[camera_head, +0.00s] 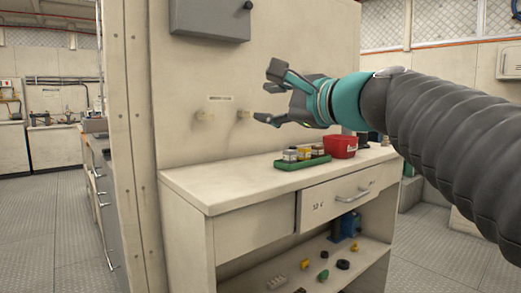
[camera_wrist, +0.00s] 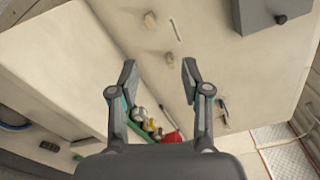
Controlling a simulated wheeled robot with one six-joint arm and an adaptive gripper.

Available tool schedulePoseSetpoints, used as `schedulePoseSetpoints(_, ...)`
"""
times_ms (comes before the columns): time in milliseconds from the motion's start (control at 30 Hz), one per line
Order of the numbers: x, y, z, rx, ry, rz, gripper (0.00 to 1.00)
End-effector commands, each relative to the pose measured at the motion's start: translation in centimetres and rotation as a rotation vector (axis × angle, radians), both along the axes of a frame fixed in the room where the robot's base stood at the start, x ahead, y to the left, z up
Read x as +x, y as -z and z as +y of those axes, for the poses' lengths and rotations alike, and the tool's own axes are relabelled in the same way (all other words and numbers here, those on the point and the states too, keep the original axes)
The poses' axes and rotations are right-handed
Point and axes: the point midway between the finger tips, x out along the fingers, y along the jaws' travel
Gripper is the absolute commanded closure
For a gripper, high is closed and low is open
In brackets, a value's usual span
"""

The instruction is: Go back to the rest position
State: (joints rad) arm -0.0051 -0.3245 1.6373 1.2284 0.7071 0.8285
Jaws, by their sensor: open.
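My gripper (camera_head: 268,94) is open and empty. In the head view it hangs in the air above the workbench (camera_head: 186,186), pointing left in front of the cream panel. In the wrist view my gripper (camera_wrist: 160,80) has its two fingers spread apart, with only the panel between the tips. My arm reaches in from the right edge of the head view.
A green tray (camera_head: 290,165) with small jars and a red bin (camera_head: 342,147) stand on the bench. A drawer (camera_head: 338,199) sits slightly open below. The lower shelf holds several small parts. A grey box (camera_head: 209,20) hangs on the panel above two pegs. Floor at left is clear.

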Motion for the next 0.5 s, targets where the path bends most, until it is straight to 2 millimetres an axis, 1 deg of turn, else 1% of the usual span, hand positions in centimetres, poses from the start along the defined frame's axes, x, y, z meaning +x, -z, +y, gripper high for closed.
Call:
schedulePoseSetpoints(33, -1.0, 2.9, -0.3, -0.136, 0.006, 0.003, 0.52)
schedulePoseSetpoints(67, -1.6, 4.8, -0.6, -0.220, 0.006, 0.004, 0.52)
schedulePoseSetpoints(100, -2.4, 7.3, -0.9, -0.330, 0.001, 0.005, 0.52)
schedulePoseSetpoints(167, -3.6, 11.0, -1.7, -0.492, -0.015, 0.009, 0.52)
schedulePoseSetpoints(200, -4.6, 13.4, -2.2, -0.597, -0.031, 0.012, 0.52)
schedulePoseSetpoints(267, -6.1, 16.9, -3.1, -0.749, -0.062, 0.018, 0.52)
schedulePoseSetpoints(300, -7.2, 19.2, -3.8, -0.849, -0.089, 0.024, 0.52)
schedulePoseSetpoints(367, -8.9, 22.5, -5.0, -0.997, -0.136, 0.030, 0.52)
schedulePoseSetpoints(400, -10.1, 24.8, -5.9, -1.093, -0.172, 0.036, 0.52)
schedulePoseSetpoints(467, -12.0, 27.9, -7.2, -1.233, -0.235, 0.044, 0.52)
schedulePoseSetpoints(500, -13.3, 29.8, -8.1, -1.320, -0.278, 0.048, 0.52)
